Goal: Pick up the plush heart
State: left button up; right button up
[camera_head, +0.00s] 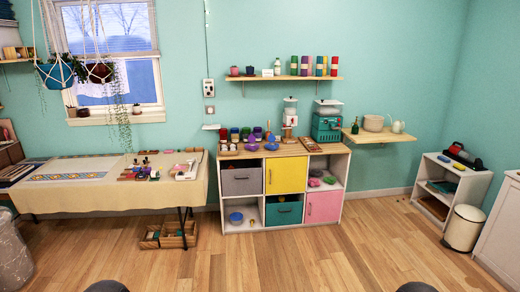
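I cannot make out a plush heart for certain. A small pink object (315,182) lies in the open upper right compartment of the cube cabinet (295,159), beside a small green one (330,180). Both are too small to identify. Neither of my grippers is in view. Only two dark rounded shapes, perhaps parts of my own body, show at the bottom edge.
A cloth-covered table (100,197) with craft items stands at the left, with a wooden crate (178,236) under it. A small shelf unit (445,190) and a bin (463,228) stand at the right. The wooden floor (320,265) ahead is clear.

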aim_at(252, 147)
jog(key=i+u, duration=0.1)
jog(key=i, duration=2.6)
